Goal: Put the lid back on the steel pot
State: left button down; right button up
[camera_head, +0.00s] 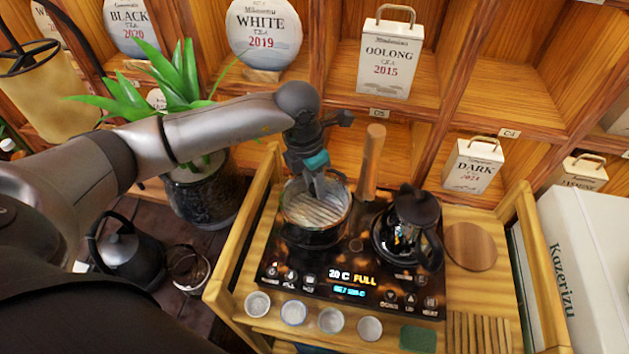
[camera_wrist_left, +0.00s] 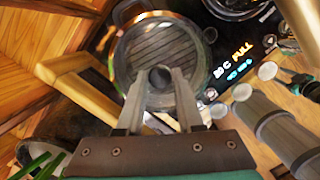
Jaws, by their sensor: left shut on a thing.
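The steel pot (camera_head: 303,237) stands on the left of the black cooker top. My left gripper (camera_head: 317,190) points down over it and is shut on the dark round knob (camera_wrist_left: 160,77) of the lid (camera_wrist_left: 127,60). The lid looks see-through or shiny, with a striped surface inside a pale rim. In the left wrist view it covers most of the pot's round opening. I cannot tell whether its rim touches the pot all round. A teal and dark part in the left wrist view, past the cups, seems to be my right gripper (camera_wrist_left: 300,86); its jaws are unclear.
A dark glass kettle (camera_head: 408,235) stands right of the pot, with an upright wooden handle (camera_head: 371,163) between them. Several small cups (camera_head: 294,312) line the front. A potted plant (camera_head: 200,190) stands left; shelves with tea cakes rise behind. A round wooden board (camera_head: 471,247) lies right.

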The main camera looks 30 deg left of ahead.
dwell(0.3)
pick_arm(q)
grip_release()
dwell(0.6)
jog(key=shift+r+p, duration=2.5)
jog(key=shift+r, duration=1)
jog(key=shift+c, duration=0.4)
grip_shut()
